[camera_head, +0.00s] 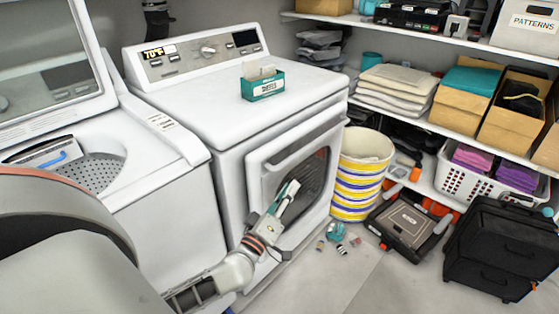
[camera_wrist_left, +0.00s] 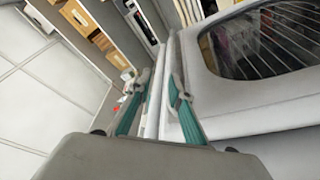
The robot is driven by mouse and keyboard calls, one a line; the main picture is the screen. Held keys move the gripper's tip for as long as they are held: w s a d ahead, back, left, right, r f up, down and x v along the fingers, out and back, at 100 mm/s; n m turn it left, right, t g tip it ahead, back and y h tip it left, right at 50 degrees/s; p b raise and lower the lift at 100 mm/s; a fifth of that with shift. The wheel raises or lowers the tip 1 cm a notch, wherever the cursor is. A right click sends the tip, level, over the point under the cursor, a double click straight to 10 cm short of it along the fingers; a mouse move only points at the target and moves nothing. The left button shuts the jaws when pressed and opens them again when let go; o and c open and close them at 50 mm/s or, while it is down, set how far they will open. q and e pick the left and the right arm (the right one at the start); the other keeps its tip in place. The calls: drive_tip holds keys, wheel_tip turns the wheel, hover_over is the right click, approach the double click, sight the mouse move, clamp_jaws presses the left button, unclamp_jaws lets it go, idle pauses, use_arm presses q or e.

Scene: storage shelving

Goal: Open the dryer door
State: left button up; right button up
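The white dryer (camera_head: 235,115) stands in the middle of the head view, with a control panel on top. Its front door (camera_head: 262,170) has a pale frame and a dark round window, and looks shut or nearly so. The door window (camera_wrist_left: 265,45) also shows at the right of the left wrist view. My left gripper (camera_head: 288,196) is in front of the door, overlapping the window in the picture. In the left wrist view its teal-padded fingers (camera_wrist_left: 160,88) are apart, with a pale door edge seen between them. Contact cannot be told. My right gripper is not in view.
A washer (camera_head: 165,200) with its lid raised stands left of the dryer. A striped basket (camera_head: 357,185) stands close to the dryer's right side. A grey case (camera_head: 408,222), a black case (camera_head: 503,245) and small items occupy the floor at right.

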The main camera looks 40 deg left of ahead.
sight(288, 162)
use_arm(q)
drive_tip(key=shift+w+a+r+n+y+b, duration=0.15)
drive_tip(key=shift+w+a+r+n+y, duration=0.25)
drive_tip(key=shift+w+a, duration=0.95)
drive_tip(key=shift+w+a+r+n+y+b, duration=0.25)
drive_tip(key=shift+w+a+n+y, duration=0.25)
drive_tip(key=shift+w+a, duration=0.85)
drive_tip(key=shift+w+a+r+n+y+b, duration=0.1)
drive_tip(key=shift+w+a+r+n+y, duration=0.2)
drive_tip(key=shift+w+a+n, duration=1)
drive_tip(key=shift+w+d+m, duration=0.45)
drive_tip(key=shift+w+m, duration=0.05)
drive_tip(key=shift+m, duration=0.2)
clamp_jaws()
